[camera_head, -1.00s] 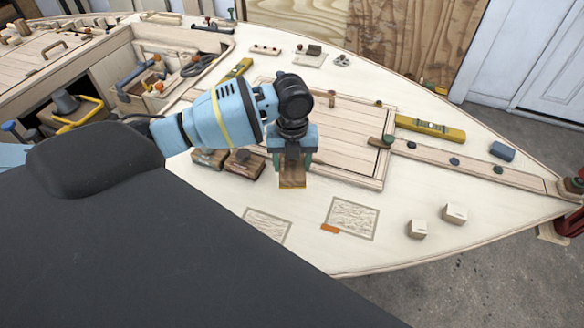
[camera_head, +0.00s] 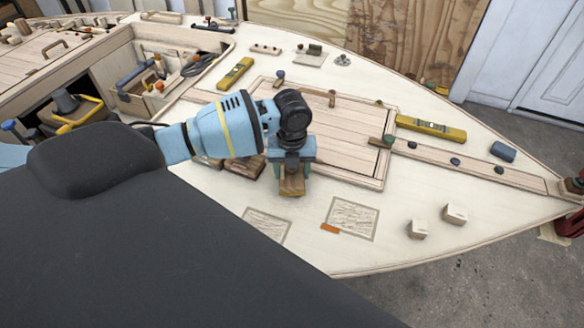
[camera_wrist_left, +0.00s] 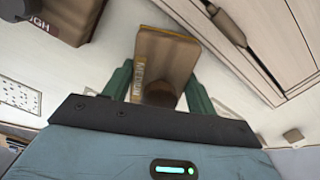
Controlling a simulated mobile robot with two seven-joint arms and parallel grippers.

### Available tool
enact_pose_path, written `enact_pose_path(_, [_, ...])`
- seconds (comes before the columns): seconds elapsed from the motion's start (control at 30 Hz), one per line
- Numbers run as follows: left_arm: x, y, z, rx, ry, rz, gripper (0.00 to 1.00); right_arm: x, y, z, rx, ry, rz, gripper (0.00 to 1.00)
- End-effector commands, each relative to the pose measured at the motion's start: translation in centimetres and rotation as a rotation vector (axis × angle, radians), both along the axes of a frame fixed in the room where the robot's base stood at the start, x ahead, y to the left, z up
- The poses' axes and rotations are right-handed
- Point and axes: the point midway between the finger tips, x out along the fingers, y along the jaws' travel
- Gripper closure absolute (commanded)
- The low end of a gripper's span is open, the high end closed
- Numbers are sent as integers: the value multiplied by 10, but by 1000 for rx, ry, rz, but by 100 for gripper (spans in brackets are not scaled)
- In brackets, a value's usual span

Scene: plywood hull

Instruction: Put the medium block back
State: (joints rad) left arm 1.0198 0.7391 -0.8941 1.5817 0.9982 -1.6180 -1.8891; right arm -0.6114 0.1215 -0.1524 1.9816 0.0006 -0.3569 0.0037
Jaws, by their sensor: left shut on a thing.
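The medium block (camera_head: 292,185) is a brown sanding block with a knob. Its yellow edge label reads "MEDIUM" in part in the wrist view (camera_wrist_left: 160,62). My left gripper (camera_head: 292,170) is shut on it, with green fingers (camera_wrist_left: 155,90) on either side of the knob. The block is over the pale deck, in front of the hatch panel; I cannot tell how high. Another brown block (camera_head: 245,166) is left of it, partly behind my arm; in the wrist view its label (camera_wrist_left: 68,15) ends in "UGH". My right gripper is out of view.
The planked hatch panel (camera_head: 340,160) with small turn-latches is just behind. A yellow level (camera_head: 430,128) lies at its far right.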

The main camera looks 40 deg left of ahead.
Motion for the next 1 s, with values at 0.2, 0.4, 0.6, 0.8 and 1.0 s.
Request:
enact_pose_path(0.2, [0,0,-3,0,0,0,31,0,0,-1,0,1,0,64])
enact_pose_path(0.4, [0,0,-3,0,0,0,21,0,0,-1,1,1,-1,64])
enact_pose_path(0.6, [0,0,-1,1,-1,0,21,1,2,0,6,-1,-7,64])
enact_pose_path(0.8, [1,0,23,1,-6,0,21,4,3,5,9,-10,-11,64])
enact_pose_path(1.0, [1,0,65,1,-6,-1,21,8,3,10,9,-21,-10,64])
